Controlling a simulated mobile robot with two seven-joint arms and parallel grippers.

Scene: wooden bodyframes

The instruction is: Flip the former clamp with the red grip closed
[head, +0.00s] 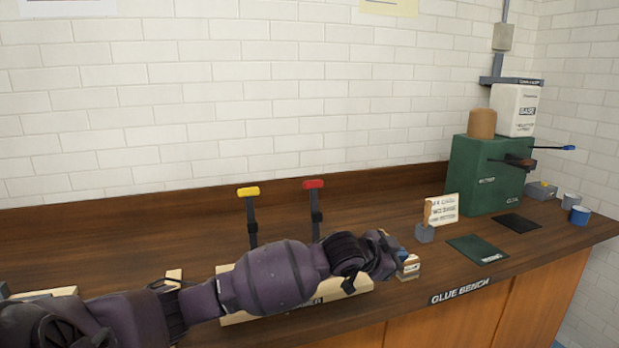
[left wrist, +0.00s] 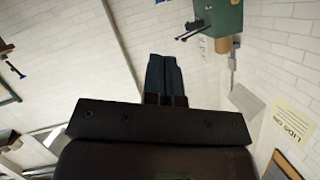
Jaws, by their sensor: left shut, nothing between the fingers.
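The former clamp's red grip (head: 314,184) tops a dark lever that stands upright behind my left arm in the head view. The lever's lower end and the clamp's base are hidden by my arm. A second upright lever with a yellow grip (head: 248,191) stands to its left. The pale wooden former (head: 238,318) shows in part below my arm. My left gripper (head: 390,250) is right of the red-grip lever and apart from it. In the left wrist view its fingers (left wrist: 163,75) are together and empty. My right gripper is not in view.
To the right stand a small block with a sign (head: 444,208), a dark green mat (head: 477,249), a green machine (head: 484,175) and blue cups (head: 579,215). A small pale box (head: 408,267) sits close by my left gripper. The bench behind the levers is clear up to the wall.

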